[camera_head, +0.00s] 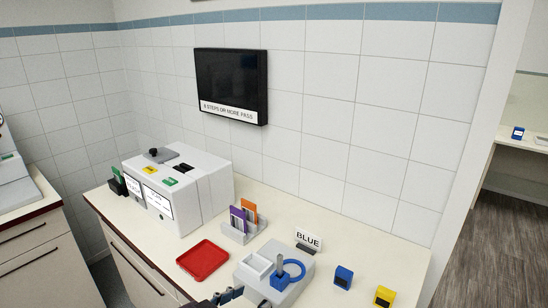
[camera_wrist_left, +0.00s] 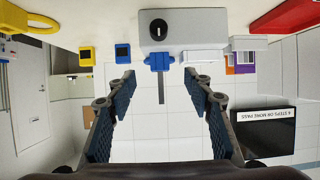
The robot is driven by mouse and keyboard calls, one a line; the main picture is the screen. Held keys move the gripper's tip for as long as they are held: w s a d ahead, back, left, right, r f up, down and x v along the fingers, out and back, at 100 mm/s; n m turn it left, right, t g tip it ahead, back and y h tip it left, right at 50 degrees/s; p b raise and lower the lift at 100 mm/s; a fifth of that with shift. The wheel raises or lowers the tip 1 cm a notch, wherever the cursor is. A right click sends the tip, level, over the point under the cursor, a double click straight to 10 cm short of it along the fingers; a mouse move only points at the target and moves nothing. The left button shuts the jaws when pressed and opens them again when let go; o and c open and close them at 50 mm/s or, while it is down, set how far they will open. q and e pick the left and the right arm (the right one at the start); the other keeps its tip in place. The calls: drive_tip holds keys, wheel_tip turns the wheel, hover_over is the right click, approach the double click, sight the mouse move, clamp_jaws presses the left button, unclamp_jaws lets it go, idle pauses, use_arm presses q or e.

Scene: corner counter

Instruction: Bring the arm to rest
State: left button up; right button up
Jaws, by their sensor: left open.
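My left gripper (camera_wrist_left: 160,85) is open, and nothing sits between its two fingers in the left wrist view. In the head view its dark fingertips (camera_head: 228,296) show at the bottom edge, by the front of the counter (camera_head: 345,238). A grey device (camera_head: 258,262) stands just beyond, with a blue ring-shaped part (camera_head: 291,270) on it. The wrist view shows the same grey device (camera_wrist_left: 190,32) upside down, with a blue part (camera_wrist_left: 160,61) and a thin grey bar beyond the fingers. My right gripper is in neither view.
A red tray (camera_head: 203,260), a card rack (camera_head: 242,228) and a large white machine (camera_head: 180,190) stand on the counter. A "BLUE" sign (camera_head: 308,239), a blue block (camera_head: 343,277) and a yellow block (camera_head: 384,297) are to the right. A screen (camera_head: 232,86) hangs on the wall.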

use_arm(q)
drive_tip(key=s+a+f+n+g+y, duration=0.2)
drive_tip(key=s+a+f, duration=0.35)
drive_tip(key=s, duration=0.25)
drive_tip(key=s+a+f+n+g+y, duration=0.1)
drive_tip(key=s+a+f+g+y, duration=0.25)
drive_tip(key=s+f, duration=0.4)
drive_tip(key=s+a+f+n+g+y, duration=0.2)
drive_tip(key=s+a+f, duration=0.3)
drive_tip(key=s, duration=0.3)
wheel_tip(320, 180, down, 27)
drive_tip(key=s+g+b, duration=0.1)
drive_tip(key=s, duration=0.2)
drive_tip(key=s+a+f+g, duration=0.1)
drive_tip(key=s+a+f, duration=0.1)
drive_tip(key=s+f, duration=1.4)
drive_tip(key=shift+s+a+m+b, duration=0.2)
drive_tip(key=shift+a+m+b, duration=0.1)
drive_tip(key=shift+b, duration=0.15)
drive_tip(key=shift+f, duration=0.1)
drive_tip(key=shift+c, duration=0.2)
